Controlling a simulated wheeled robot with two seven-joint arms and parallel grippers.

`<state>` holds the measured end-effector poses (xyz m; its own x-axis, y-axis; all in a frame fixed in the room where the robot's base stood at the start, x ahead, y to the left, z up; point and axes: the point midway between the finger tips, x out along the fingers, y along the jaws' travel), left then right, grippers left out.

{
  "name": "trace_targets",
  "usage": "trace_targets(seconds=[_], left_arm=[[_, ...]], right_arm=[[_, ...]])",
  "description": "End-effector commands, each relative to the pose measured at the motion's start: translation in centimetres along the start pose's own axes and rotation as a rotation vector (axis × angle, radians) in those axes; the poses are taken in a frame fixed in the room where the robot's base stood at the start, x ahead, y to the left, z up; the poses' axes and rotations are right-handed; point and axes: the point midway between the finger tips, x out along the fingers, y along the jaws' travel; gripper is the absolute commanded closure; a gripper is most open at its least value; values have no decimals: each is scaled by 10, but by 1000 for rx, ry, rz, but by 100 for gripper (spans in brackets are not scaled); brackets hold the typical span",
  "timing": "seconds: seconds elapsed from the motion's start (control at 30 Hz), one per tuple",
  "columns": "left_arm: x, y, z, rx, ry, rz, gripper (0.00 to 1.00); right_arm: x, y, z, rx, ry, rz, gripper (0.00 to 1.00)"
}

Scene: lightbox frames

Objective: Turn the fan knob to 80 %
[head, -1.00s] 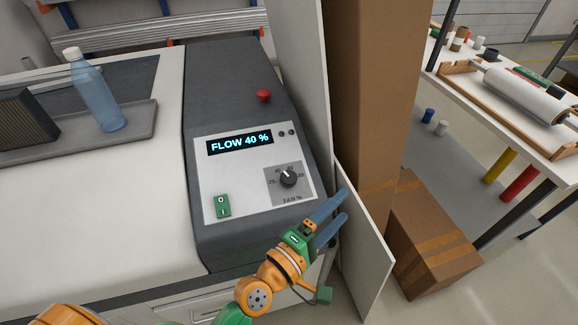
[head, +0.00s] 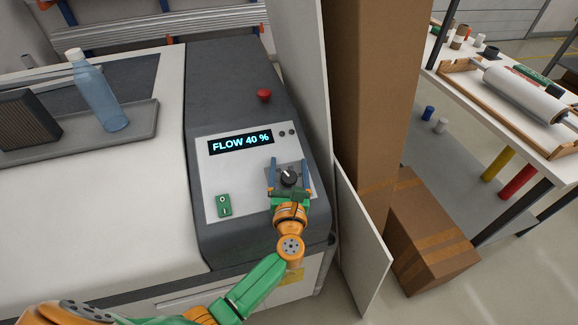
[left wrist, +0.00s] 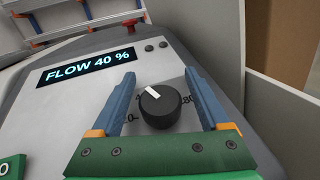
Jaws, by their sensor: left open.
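The fan knob (head: 289,178) is a round black dial with a white pointer mark on a grey plate of the white control panel (head: 236,183). In the left wrist view the knob (left wrist: 160,106) shows its white mark toward the upper left, and part of an 80 shows at its right. The display (head: 240,142) reads FLOW 40 %. My left gripper (head: 289,166) is open, its blue fingers on either side of the knob. In the left wrist view gaps show between the fingers (left wrist: 158,90) and the knob. Most scale numbers are hidden. My right gripper is not in view.
A red button (head: 264,95) sits above the panel and a green switch (head: 224,205) at its lower left. A white upright board (head: 360,240) and a tall cardboard box (head: 370,90) stand close on the right. A blue bottle (head: 97,92) stands on a tray at the left.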

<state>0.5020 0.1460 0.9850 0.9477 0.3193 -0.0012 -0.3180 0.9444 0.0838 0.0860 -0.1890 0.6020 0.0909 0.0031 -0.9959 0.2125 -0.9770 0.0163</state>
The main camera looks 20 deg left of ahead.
Motion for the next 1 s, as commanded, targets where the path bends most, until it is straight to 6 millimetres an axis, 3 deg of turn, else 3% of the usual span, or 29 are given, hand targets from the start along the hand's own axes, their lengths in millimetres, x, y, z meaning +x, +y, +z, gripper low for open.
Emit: trace_targets(seconds=[0.07,0.3,0.37,0.67,1.0], left_arm=[[0,0,0,1,0,0,24],[0,0,0,1,0,-1,88],[0,0,0,2,0,-1,100],[-1,-1,1,16,0,-42,100],[-2,-6,2,89,1,-274,100]], right_arm=[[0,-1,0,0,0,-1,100],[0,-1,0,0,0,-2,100],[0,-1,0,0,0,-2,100],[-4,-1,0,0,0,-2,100],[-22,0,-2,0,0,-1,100]])
